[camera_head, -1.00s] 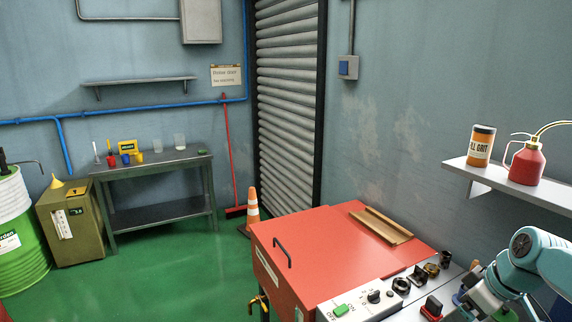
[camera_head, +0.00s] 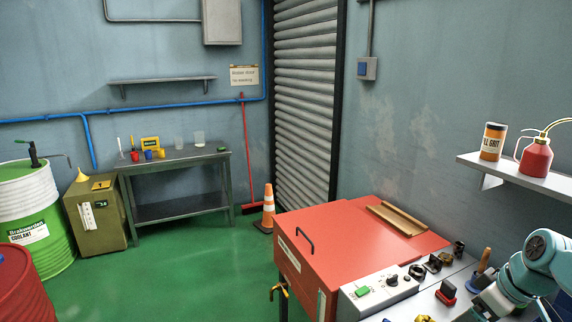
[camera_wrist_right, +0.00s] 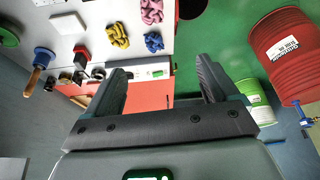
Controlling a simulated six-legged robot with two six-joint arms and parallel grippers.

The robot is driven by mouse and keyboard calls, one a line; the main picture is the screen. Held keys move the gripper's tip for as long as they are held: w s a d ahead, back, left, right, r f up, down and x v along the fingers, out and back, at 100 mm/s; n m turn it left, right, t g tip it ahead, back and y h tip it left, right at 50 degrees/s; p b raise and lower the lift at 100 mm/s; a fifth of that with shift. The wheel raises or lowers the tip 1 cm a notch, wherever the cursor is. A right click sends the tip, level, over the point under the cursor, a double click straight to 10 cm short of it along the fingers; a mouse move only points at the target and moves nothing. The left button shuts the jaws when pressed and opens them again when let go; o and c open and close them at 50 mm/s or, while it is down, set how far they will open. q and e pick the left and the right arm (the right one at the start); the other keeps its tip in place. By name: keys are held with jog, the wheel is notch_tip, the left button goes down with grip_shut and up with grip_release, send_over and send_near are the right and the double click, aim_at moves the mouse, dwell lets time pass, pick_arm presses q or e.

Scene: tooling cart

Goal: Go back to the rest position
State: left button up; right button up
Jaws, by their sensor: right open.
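My right arm is at the right edge of the head view, bent over the cart; its gripper is hard to make out there. In the right wrist view my right gripper (camera_wrist_right: 165,85) is open, its two dark fingers wide apart with nothing between them. Behind the fingers show the white cart top (camera_wrist_right: 85,15), the red box and the green floor. My left gripper is not in view.
A red box (camera_head: 345,235) with a switch panel (camera_head: 378,292) stands left of my right arm. Red (camera_head: 22,285) and green (camera_head: 40,235) drums stand left. Green floor is open between.

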jog(key=s+a+f+m, duration=0.1)
jog(key=a+f, duration=0.4)
jog(key=f, duration=0.3)
jog(key=a+f+m+g+y, duration=0.1)
jog(key=a+f, duration=0.3)
jog(key=f, duration=0.3)
jog(key=s+a+f+m, duration=0.1)
jog(key=a+f, duration=0.4)
jog(key=f, duration=0.3)
jog(key=s+a+f+m+g, duration=0.1)
jog(key=s+a+f, duration=0.3)
jog(key=s, duration=0.3)
jog(key=s+a+f+m+g+y, duration=0.1)
jog(key=s+a+f+m, duration=0.1)
jog(key=s+a+f, duration=0.4)
jog(key=s+a+f+m, duration=0.1)
jog(key=s+a+f, duration=0.2)
jog(key=s, duration=0.5)
notch_tip(320, 180, down, 10)
jog(key=b, duration=1)
jog(key=shift+w+m, duration=0.3)
jog(key=shift+d, duration=0.1)
jog(key=shift+f, duration=0.1)
